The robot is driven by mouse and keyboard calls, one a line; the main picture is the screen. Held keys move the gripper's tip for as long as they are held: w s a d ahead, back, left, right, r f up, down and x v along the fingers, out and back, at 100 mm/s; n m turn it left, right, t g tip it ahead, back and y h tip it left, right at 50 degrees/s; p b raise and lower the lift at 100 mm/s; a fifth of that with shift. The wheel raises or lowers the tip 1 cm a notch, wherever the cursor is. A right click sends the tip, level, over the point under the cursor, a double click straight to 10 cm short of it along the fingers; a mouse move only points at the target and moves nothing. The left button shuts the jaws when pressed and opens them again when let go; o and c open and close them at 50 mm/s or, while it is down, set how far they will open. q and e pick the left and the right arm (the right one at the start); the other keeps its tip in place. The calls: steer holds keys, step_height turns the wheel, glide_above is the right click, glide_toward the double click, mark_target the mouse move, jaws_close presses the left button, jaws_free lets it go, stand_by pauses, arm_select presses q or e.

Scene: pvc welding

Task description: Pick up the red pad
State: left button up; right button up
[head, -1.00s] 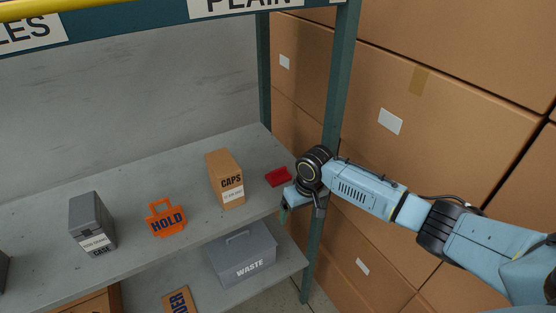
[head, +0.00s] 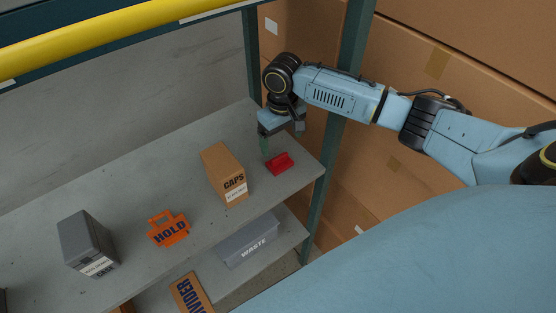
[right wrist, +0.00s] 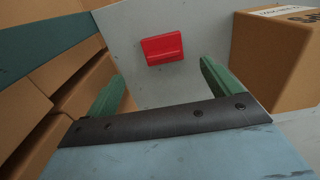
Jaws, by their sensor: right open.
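The red pad (head: 280,163) lies on the upper grey shelf near its right end, to the right of the CAPS box. It also shows in the right wrist view (right wrist: 163,48), beyond my fingers and between their lines. My right gripper (head: 266,150) hangs just behind and above the pad, at its left. In the right wrist view its two green fingers (right wrist: 160,88) are spread apart with nothing between them. The fingers do not touch the pad in that view. My left gripper is not in view.
The CAPS box (head: 225,174) stands close left of the pad. An orange HOLD tag (head: 168,229) and a grey case (head: 88,243) are farther left. A green rack post (head: 335,130) stands right of the gripper. A grey WASTE bin (head: 248,240) is on the shelf below.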

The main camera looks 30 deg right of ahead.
mark_target(280, 157)
step_height(280, 157, down, 3)
steer(key=shift+r, duration=0.1)
steer(key=f, duration=0.3)
steer(key=shift+a+f, duration=0.2)
steer(key=shift+f, duration=0.05)
step_height(280, 157, down, 2)
steer(key=shift+w+f+b, duration=0.1)
steer(key=shift+f+b, duration=0.05)
steer(key=shift+b, duration=0.4)
steer(key=shift+f, duration=0.2)
steer(key=shift+r, duration=0.1)
steer(key=shift+c, duration=0.4)
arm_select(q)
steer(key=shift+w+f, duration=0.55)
arm_select(e)
steer(key=c, duration=1)
